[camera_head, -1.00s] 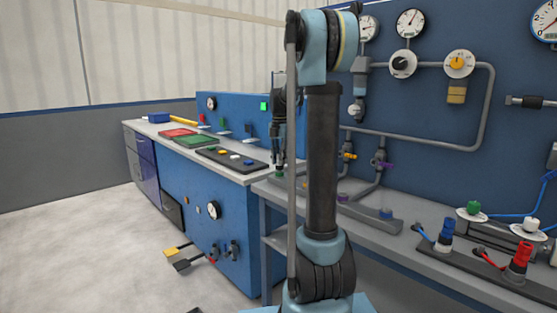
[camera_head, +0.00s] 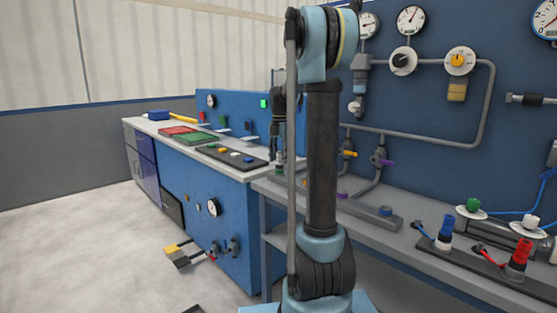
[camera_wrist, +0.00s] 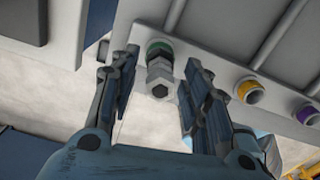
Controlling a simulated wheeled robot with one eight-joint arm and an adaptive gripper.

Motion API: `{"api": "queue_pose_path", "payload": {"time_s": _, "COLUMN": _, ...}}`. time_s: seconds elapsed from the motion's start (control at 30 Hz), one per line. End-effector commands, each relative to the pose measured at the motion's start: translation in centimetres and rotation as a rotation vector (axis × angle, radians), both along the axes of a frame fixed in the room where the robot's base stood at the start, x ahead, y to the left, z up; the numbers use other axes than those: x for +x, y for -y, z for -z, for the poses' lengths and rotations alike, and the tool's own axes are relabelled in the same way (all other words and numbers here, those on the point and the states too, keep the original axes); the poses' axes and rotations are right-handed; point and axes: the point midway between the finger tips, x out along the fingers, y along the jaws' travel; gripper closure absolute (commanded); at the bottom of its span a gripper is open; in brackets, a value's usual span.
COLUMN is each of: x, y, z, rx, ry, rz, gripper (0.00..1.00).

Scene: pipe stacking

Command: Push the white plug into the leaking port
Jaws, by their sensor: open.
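My gripper (camera_wrist: 158,65) is open in the wrist view, with one dark finger on each side of a silver hex-ended fitting (camera_wrist: 160,80). The fitting has a green ring at its base and sits on a light grey block. Both fingers appear clear of it. In the head view my gripper (camera_head: 278,158) hangs over the bench corner, partly hidden by my arm. A small white piece (camera_head: 235,154) lies on the black tray between yellow and blue ones; I cannot tell if it is the plug. No leak is visible.
The wrist view shows a yellow-ringed port (camera_wrist: 250,91) and a purple-ringed port (camera_wrist: 307,114) to the right on the grey block. In the head view, the right bench holds blue (camera_head: 445,231) and red (camera_head: 519,254) connectors. Pipes and gauges cover the blue wall.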

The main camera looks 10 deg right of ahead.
Motion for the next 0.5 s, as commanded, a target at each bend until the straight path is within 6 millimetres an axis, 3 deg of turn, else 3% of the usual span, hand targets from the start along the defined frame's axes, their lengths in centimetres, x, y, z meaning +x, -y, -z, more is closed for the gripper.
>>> {"api": "queue_pose_path", "payload": {"time_s": 0.17, "x": 0.0, "y": 0.0, "z": -1.8, "rx": 0.000, "ry": 0.000, "rz": 0.000, "gripper": 0.57}}
{"api": "queue_pose_path", "payload": {"time_s": 0.5, "x": 0.0, "y": 0.0, "z": -8.1, "rx": -0.001, "ry": -0.001, "rz": 0.000, "gripper": 0.57}}
